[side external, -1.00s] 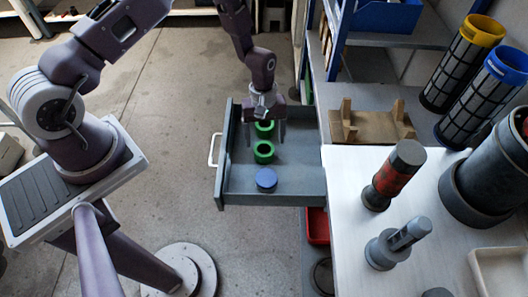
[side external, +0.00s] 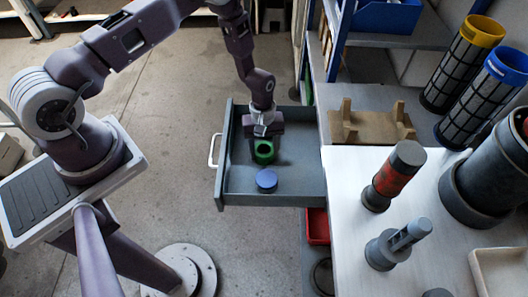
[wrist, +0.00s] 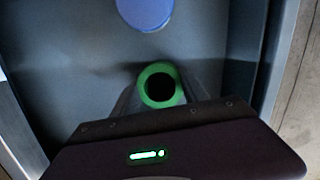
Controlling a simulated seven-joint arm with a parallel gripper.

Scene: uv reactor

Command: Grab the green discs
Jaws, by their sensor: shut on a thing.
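A green disc with a dark central hole (side external: 264,152) is in the open grey drawer (side external: 275,200). It also shows in the wrist view (wrist: 144,88), between the two fingers. My gripper (side external: 264,158) points down into the drawer and is shut on this disc. I cannot tell whether the disc touches the drawer floor. Only one green disc is visible now; my gripper and wrist cover the area just behind it.
A blue round piece (side external: 266,181) lies in the drawer, in front of the green disc. The drawer walls stand close around my gripper. A white worktop (side external: 345,240) with a red-and-grey cylinder (side external: 392,180) is to the right.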

